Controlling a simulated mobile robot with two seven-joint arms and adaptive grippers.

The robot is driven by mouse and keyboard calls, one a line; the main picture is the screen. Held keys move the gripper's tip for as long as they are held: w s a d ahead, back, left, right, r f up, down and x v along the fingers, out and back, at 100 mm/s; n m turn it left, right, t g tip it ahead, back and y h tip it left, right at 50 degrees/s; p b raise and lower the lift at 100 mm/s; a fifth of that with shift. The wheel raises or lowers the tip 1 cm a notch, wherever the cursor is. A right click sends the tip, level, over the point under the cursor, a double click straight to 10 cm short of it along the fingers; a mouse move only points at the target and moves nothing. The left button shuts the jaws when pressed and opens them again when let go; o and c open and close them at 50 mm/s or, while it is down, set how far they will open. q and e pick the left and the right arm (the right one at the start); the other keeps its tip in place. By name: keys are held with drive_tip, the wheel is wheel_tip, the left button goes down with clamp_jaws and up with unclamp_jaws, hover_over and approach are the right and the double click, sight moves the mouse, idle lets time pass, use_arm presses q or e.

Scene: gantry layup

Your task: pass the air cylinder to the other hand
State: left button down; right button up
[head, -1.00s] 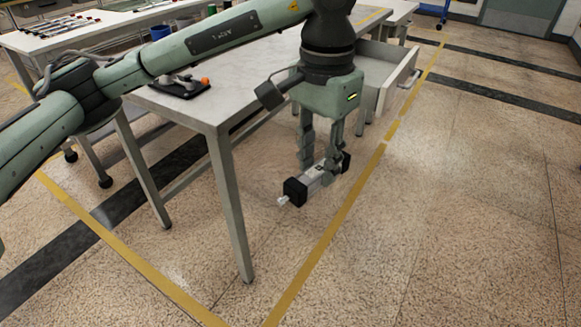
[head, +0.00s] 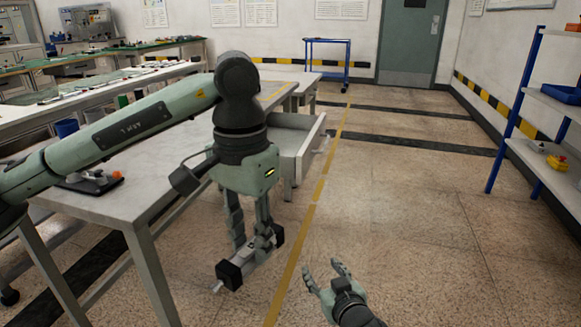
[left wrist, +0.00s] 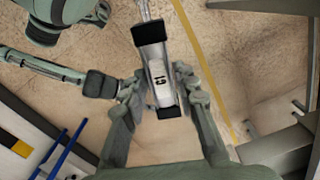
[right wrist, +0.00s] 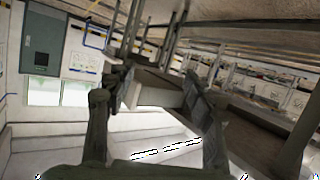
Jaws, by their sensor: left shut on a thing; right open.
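The air cylinder (head: 236,268) is a silver body with black end caps and a thin rod at its near end. My left gripper (head: 252,243) points down and is shut on its body, holding it in the air beside the table. In the left wrist view the cylinder (left wrist: 157,72) lies between the fingers, with a dark mark on its side. My right gripper (head: 323,277) is open and empty, to the right of the cylinder and apart from it. Its spread fingers (right wrist: 155,85) show in the right wrist view, where I cannot make out the cylinder.
A grey table (head: 118,203) with an open drawer (head: 297,150) stands to the left of and behind the cylinder. A blue-posted shelf (head: 535,160) stands at the right. A blue cart (head: 328,62) is by the back wall. The floor between is clear.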

drive_tip(key=w+a+r+n+t+y, duration=0.2)
drive_tip(key=w+a+r+n+y, duration=0.3)
drive_tip(key=a+r, duration=0.65)
drive_tip(key=s+a+r+n+g+y, duration=0.3)
drive_tip(key=a+r+n+g+y, duration=0.6)
drive_tip(key=a+r+y, duration=0.35)
drive_tip(key=s+a+r+n+g+h, duration=0.1)
drive_tip(key=s+n+g+h, duration=0.55)
drive_tip(key=n+g, duration=0.6)
drive_tip(key=d+r+g+h, duration=0.1)
drive_tip(key=d+r+h, duration=0.3)
drive_tip(key=d, duration=0.5)
drive_tip(key=d+r+g+h, duration=0.1)
drive_tip(key=d+r+h, duration=0.1)
drive_tip(key=d+h, duration=0.45)
drive_tip(key=shift+m+y, duration=0.35)
drive_tip(key=shift+y, duration=0.1)
drive_tip(key=x, duration=0.4)
drive_tip(key=d+x, duration=0.1)
drive_tip(key=x, duration=0.2)
drive_tip(key=s+x, duration=0.1)
drive_tip(key=x, duration=0.3)
drive_tip(key=shift+s+d+f, duration=0.15)
drive_tip(key=shift+d+f, duration=0.05)
drive_tip(key=shift+f, duration=0.1)
